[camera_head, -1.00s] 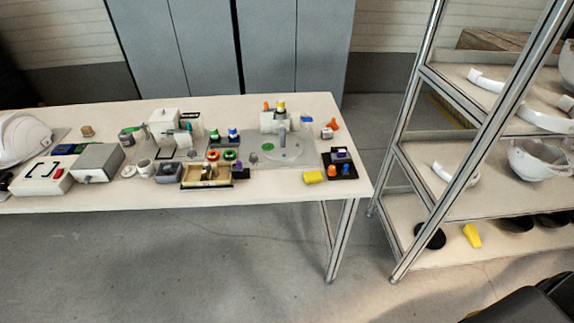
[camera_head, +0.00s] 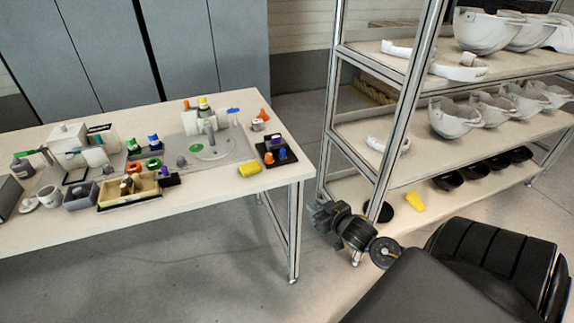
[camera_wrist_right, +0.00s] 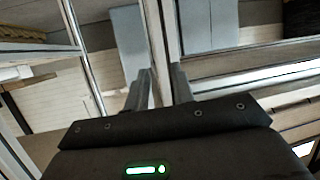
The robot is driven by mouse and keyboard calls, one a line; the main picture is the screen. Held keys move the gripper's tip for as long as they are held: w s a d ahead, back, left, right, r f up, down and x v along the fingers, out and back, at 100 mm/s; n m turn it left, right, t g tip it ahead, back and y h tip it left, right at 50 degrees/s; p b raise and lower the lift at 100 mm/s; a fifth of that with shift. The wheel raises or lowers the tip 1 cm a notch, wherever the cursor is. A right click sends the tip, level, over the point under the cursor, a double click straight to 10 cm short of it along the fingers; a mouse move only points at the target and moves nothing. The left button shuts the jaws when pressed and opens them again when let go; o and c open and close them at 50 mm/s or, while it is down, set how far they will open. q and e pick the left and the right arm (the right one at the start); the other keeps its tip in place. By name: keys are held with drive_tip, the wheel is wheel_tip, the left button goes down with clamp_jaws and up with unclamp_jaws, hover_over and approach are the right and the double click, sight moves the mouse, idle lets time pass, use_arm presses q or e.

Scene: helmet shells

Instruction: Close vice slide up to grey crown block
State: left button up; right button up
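Small parts and fixtures stand on the white table at the left of the head view. A grey plate (camera_head: 238,152) there carries an upright grey post (camera_head: 210,131), with a pale block (camera_head: 190,123) behind it. A hollow grey block (camera_head: 80,197) sits near the front edge. At this size I cannot tell which parts are the vice slide and the grey crown block. My right gripper (camera_head: 322,215) is beside the shelf post, away from the table parts. In the right wrist view its fingers (camera_wrist_right: 162,88) are apart with nothing between them. My left gripper is out of view.
The table's edge (camera_head: 305,172) and leg stand left of my right arm. A metal-framed shelf (camera_head: 398,130) with white helmet shells (camera_head: 455,118) stands close at the right. A yellow block (camera_head: 249,169) lies near the table's right end. Open floor lies in front of the table.

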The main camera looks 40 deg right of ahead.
sight(287, 162)
wheel_tip(287, 162, up, 15)
drive_tip(key=w+a+n+t+y+b, duration=0.1)
drive_tip(key=w+a+t+y, duration=0.1)
drive_tip(key=t, duration=0.2)
drive_tip(key=w, duration=1)
drive_tip(key=shift+w, duration=0.2)
clamp_jaws()
